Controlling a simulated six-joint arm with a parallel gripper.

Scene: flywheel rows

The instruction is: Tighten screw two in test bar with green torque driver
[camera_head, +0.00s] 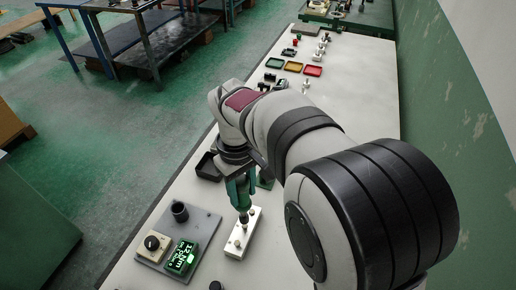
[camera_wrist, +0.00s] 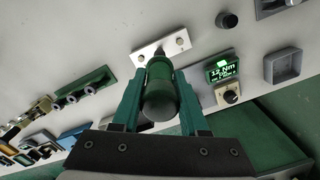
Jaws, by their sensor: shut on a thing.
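My gripper (camera_head: 240,184) is shut on the green torque driver (camera_head: 243,201), which points down at the white test bar (camera_head: 232,250). In the wrist view, the fingers of my gripper (camera_wrist: 160,82) stand on either side of the driver (camera_wrist: 160,100). The test bar (camera_wrist: 148,51) lies beyond its tip, with one screw (camera_wrist: 140,57) to the left and one (camera_wrist: 180,41) to the right. The driver's tip is over the middle part of the bar in this view. Whether it touches a screw there is hidden.
A grey plate (camera_head: 205,224) left of the bar carries a green lit display (camera_head: 181,257) reading 12 Nm, a knob (camera_head: 153,243) and a black cup (camera_head: 180,211). A black tray (camera_head: 208,167) lies behind. Coloured trays stand farther back on the white table (camera_head: 360,75).

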